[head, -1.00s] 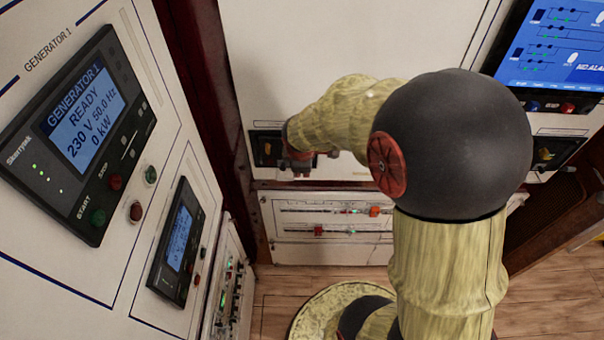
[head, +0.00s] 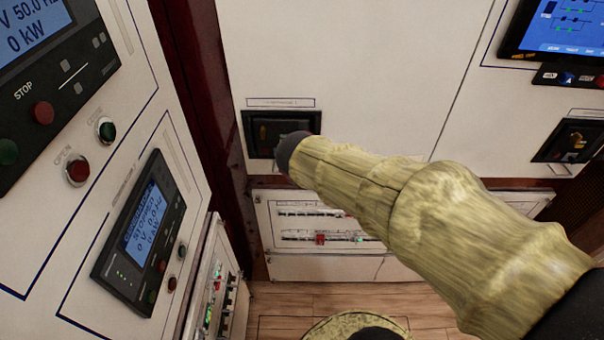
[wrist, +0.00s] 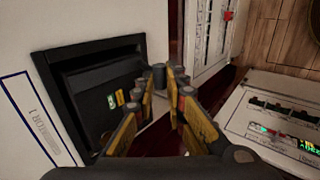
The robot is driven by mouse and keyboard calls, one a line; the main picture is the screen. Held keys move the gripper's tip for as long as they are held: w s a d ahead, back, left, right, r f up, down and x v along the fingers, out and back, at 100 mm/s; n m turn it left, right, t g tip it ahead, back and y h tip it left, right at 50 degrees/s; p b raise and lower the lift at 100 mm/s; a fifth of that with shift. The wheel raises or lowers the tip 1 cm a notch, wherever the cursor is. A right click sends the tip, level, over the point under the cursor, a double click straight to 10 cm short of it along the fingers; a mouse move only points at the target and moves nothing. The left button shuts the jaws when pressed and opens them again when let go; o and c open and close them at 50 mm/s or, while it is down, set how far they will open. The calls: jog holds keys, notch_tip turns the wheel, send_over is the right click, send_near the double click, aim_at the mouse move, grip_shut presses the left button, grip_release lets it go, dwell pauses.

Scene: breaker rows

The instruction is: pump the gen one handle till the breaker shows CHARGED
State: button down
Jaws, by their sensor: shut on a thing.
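The gen one breaker (head: 262,130) is a black recessed unit in the white cabinet front, partly covered by my arm in the head view. In the wrist view the same breaker (wrist: 88,88) fills the left side, with a label reading GENERATOR 1 beside it and small yellow and pale indicators on its face. I cannot read the indicators. My gripper (wrist: 167,88) is at the breaker's right edge, shut on what I take to be the gen one handle. The handle itself is hard to make out between the dark and yellow fingers. In the head view my wrist hides the fingers.
A second black breaker (head: 572,141) sits to the right under a blue screen (head: 565,28). The generator panel (head: 60,70) and a smaller display (head: 145,232) stand close on the left. A low panel with sliders (head: 320,222) is below the breaker.

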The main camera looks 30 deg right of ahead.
jog(key=shift+s+a+f+b, duration=0.15)
jog(key=shift+f+b, duration=0.2)
jog(key=shift+b, duration=0.6)
jog(key=c, duration=1.8)
grip_release()
jog(key=shift+r, duration=0.2)
jog(key=v, duration=1.1)
jog(key=shift+s+a, duration=0.25)
jog(key=shift+s, duration=0.15)
jog(key=shift+r, duration=0.1)
